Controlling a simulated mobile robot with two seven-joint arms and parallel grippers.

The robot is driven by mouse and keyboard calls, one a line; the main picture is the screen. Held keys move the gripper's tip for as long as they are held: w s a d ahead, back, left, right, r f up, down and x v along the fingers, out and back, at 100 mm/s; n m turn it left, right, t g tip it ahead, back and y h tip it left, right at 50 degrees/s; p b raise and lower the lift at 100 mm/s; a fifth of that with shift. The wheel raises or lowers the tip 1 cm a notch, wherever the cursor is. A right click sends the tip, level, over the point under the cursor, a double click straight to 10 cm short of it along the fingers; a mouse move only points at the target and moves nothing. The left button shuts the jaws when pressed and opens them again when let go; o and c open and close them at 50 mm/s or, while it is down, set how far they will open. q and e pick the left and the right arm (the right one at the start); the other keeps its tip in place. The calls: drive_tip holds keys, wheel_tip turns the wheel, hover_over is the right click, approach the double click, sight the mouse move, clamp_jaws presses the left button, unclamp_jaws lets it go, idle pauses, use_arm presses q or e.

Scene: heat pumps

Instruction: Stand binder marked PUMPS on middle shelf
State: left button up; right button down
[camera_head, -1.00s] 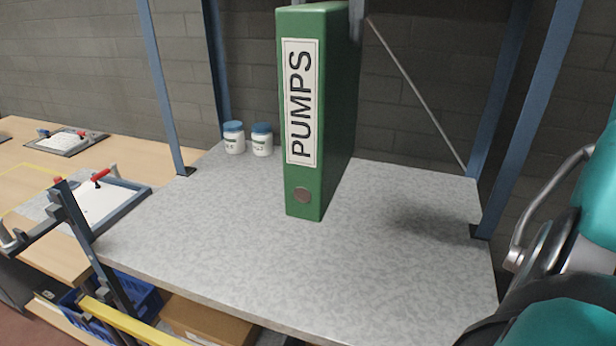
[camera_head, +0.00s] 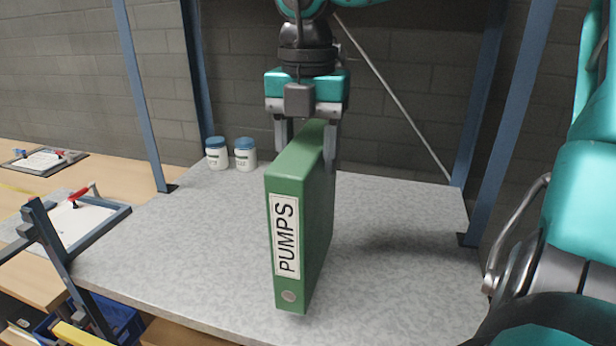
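The green binder (camera_head: 318,215) stands upright over the grey speckled shelf (camera_head: 180,240). Its white PUMPS label (camera_head: 285,237) faces me, with a round finger hole below it. My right gripper (camera_head: 308,150) comes down from above with one finger on each side of the binder's top, shut on it. The left finger is partly hidden behind the binder's top edge. The binder's lower front corner is near the shelf's front edge. I cannot tell whether its bottom touches the surface. My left gripper is not in view.
Two white jars with blue lids (camera_head: 230,154) stand at the shelf's back left. Blue posts (camera_head: 145,95) frame the shelf. The surface right of the binder is clear. A wooden bench with a framed tray (camera_head: 95,222) lies left, and a blue crate (camera_head: 115,318) sits below.

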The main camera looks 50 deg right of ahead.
drive_tip(key=shift+f, duration=2)
drive_tip(key=c, duration=0.8)
unclamp_jaws()
drive_tip(key=shift+f+b, duration=0.2)
drive_tip(key=shift+b, duration=0.15)
drive_tip(key=o, duration=0.4)
drive_tip(key=shift+r, duration=0.1)
drive_tip(key=shift+o, duration=0.2)
